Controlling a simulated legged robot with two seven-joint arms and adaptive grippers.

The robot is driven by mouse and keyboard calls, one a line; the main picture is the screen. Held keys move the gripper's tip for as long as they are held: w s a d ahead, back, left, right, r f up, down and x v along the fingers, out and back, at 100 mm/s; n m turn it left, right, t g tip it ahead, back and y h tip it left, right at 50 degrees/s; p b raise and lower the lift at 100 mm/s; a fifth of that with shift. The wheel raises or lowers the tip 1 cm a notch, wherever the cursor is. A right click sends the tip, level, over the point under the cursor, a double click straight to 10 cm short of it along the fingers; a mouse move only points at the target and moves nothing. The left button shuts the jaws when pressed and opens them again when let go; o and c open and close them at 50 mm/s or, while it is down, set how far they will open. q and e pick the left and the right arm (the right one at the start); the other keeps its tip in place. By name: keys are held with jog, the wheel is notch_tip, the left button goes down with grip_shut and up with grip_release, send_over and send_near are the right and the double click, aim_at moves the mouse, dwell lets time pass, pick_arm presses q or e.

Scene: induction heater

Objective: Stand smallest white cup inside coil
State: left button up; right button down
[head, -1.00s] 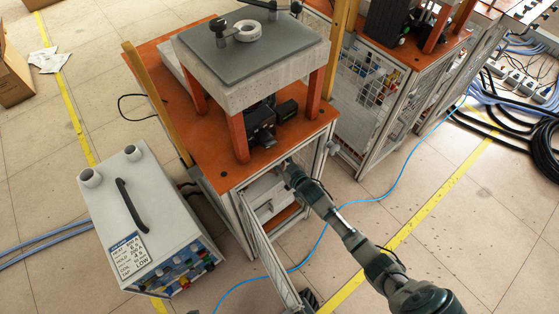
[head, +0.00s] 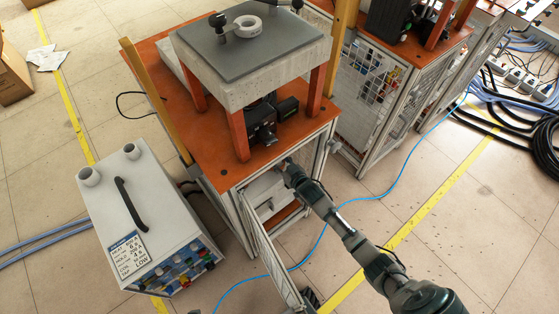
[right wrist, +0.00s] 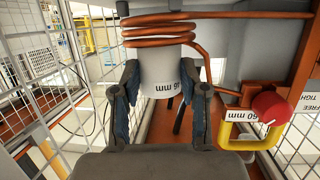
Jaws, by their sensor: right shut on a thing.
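In the right wrist view a white cup (right wrist: 165,78) with a mm-size label, seen upside down, sits between my gripper's fingers. The copper coil (right wrist: 160,30) winds round the cup's upper part in this picture. My right gripper (right wrist: 161,97) is shut on the cup, one dark finger on each side. In the head view my right arm reaches into the open front of the orange-topped cabinet (head: 212,165); cup and coil are hidden there.
A red knob (right wrist: 271,107) and a yellow part (right wrist: 245,132) with a label are right of the cup. The open mesh door (head: 268,248) hangs left of my arm. A grey-white box (head: 140,200) stands further left. A blue cable (head: 375,198) crosses the floor.

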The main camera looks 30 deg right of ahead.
jog(key=shift+f, duration=0.15)
dwell(0.3)
jog(key=shift+f, duration=0.4)
jog(key=shift+f+b, duration=0.15)
jog(key=shift+b, duration=0.15)
